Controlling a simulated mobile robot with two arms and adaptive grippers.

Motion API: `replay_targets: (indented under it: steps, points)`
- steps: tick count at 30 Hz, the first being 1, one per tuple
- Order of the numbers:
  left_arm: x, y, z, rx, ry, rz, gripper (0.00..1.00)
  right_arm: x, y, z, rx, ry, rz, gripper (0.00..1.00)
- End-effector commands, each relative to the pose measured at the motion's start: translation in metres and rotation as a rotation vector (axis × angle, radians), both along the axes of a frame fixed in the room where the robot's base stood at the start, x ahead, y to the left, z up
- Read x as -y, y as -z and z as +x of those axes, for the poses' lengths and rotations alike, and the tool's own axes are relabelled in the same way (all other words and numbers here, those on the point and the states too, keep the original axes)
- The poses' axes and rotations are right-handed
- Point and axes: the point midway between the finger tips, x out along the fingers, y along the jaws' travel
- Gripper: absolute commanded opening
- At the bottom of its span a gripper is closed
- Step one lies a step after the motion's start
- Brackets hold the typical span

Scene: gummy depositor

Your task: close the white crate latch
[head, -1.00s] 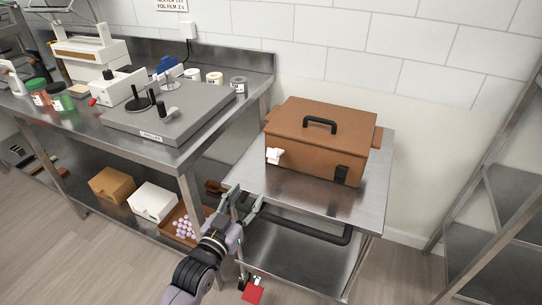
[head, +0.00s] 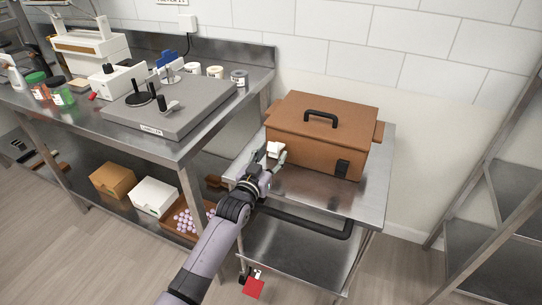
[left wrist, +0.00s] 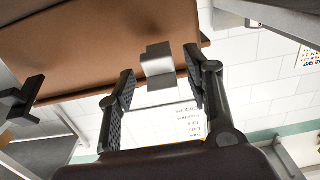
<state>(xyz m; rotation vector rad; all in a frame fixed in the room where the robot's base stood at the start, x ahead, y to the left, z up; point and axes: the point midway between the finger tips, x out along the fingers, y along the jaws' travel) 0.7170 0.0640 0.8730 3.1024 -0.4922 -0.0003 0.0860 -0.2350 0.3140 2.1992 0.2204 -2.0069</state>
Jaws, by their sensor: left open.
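The brown crate (head: 300,131) has its lid down and stands on a steel cart. Its white latch (head: 274,147) is at the left end of the front and sticks out from the wall. A black latch (head: 342,168) is at the right end and lies against the front. My left gripper (head: 272,157) is open at the white latch and partly covers it. In the left wrist view the white latch (left wrist: 157,60) shows between and just beyond the two open fingers (left wrist: 160,76); contact cannot be told. The black latch (left wrist: 27,101) shows at the left there. My right gripper is not in view.
The steel cart top (head: 375,196) is bare in front of the crate, and a dark push handle (head: 315,229) runs along its near side. A steel bench (head: 110,128) with equipment stands at the left. A metal rack (head: 490,205) stands at the right.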

Motion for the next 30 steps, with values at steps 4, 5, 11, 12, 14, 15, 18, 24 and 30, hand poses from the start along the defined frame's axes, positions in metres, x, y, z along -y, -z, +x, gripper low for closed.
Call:
replay_targets:
  steps: [4, 5, 11, 12, 14, 15, 18, 24, 30]
  points:
    - [0.0005, -0.0001, 0.0009, 0.000, 0.000, 0.000, 0.47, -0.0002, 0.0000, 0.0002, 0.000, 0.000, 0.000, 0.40]
    - [0.0004, -0.0001, 0.0008, 0.000, 0.000, 0.000, 0.47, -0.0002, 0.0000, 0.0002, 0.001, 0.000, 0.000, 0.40]
    - [0.0002, 0.0000, 0.0006, 0.000, 0.000, 0.000, 0.39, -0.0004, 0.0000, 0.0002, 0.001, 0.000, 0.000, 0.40]
    - [0.0002, 0.0000, 0.0006, 0.000, 0.000, 0.000, 0.37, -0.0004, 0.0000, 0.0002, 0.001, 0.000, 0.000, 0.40]
    - [0.0002, 0.0000, 0.0006, 0.000, 0.000, 0.000, 0.33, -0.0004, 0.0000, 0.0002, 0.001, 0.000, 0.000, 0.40]
    - [0.0001, 0.0001, 0.0005, 0.000, 0.000, 0.000, 0.30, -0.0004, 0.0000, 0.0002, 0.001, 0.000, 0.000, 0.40]
    - [0.0001, 0.0001, 0.0005, 0.000, 0.000, 0.000, 0.23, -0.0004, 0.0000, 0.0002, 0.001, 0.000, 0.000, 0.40]
    - [0.0000, 0.0002, 0.0004, 0.000, 0.000, 0.000, 0.10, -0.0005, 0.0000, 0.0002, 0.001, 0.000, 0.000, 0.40]
    - [0.0000, 0.0002, 0.0004, 0.000, 0.000, 0.000, 0.00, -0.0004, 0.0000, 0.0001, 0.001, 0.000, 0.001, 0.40]
